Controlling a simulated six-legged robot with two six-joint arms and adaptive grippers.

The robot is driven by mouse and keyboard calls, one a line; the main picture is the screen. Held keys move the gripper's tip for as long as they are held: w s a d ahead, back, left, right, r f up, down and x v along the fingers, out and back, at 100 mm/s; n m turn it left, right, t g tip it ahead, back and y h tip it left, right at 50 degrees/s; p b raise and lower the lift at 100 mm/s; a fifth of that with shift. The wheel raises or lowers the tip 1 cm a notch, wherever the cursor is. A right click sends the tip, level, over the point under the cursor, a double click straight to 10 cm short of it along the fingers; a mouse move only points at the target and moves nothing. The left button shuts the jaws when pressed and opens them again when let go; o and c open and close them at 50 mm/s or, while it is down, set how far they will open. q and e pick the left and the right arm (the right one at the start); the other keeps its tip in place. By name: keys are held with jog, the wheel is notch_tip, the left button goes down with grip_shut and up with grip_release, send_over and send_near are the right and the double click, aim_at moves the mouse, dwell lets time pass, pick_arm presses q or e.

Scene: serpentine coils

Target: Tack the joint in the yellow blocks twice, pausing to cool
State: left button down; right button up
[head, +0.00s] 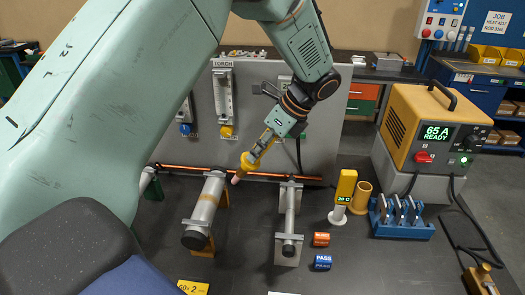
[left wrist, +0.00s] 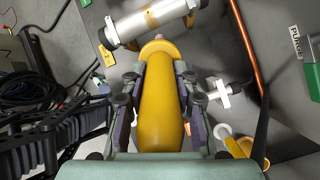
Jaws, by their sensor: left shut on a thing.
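My left gripper (head: 262,145) is shut on a yellow torch (head: 247,163), which also fills the middle of the left wrist view (left wrist: 160,100). The torch's pinkish tip points down towards a grey tube (head: 213,187) with a tan band, the joint (head: 207,198), around its middle. The tip is close to the tube's right side; I cannot tell if it touches. A yellow block (head: 224,198) shows beside the tube; other blocks are mostly hidden. In the left wrist view the banded tube (left wrist: 151,18) lies just beyond the torch tip. My right gripper is not in view.
A second grey tube (head: 289,215) stands to the right. A yellow thermometer (head: 345,187) reads about 26 C. A yellow welder (head: 430,125) reads 65 A READY.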

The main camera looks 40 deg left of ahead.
aim_at(243, 167)
pick_arm(q)
jog(key=shift+w+d+n+g, duration=0.3)
jog(key=shift+s+a, duration=0.6)
jog(key=shift+f+b, duration=0.25)
jog(key=shift+b, duration=0.25)
jog(key=shift+w+a+f+b, duration=0.1)
jog(key=shift+a+f+b, duration=0.1)
jog(key=shift+f+b, duration=0.95)
jog(key=s+a+f+b, duration=0.1)
jog(key=a+f+b, duration=0.1)
jog(key=b, duration=0.1)
jog(key=shift+s+a+b, duration=0.15)
jog(key=shift+s+b, duration=0.15)
jog(key=shift+s, duration=0.05)
jog(key=shift+w+f+b, duration=0.15)
jog(key=shift+f+b, duration=0.3)
jog(key=shift+b, duration=0.2)
jog(key=shift+a+r, duration=0.1)
jog(key=shift+a, duration=0.15)
jog(key=shift+s, duration=0.3)
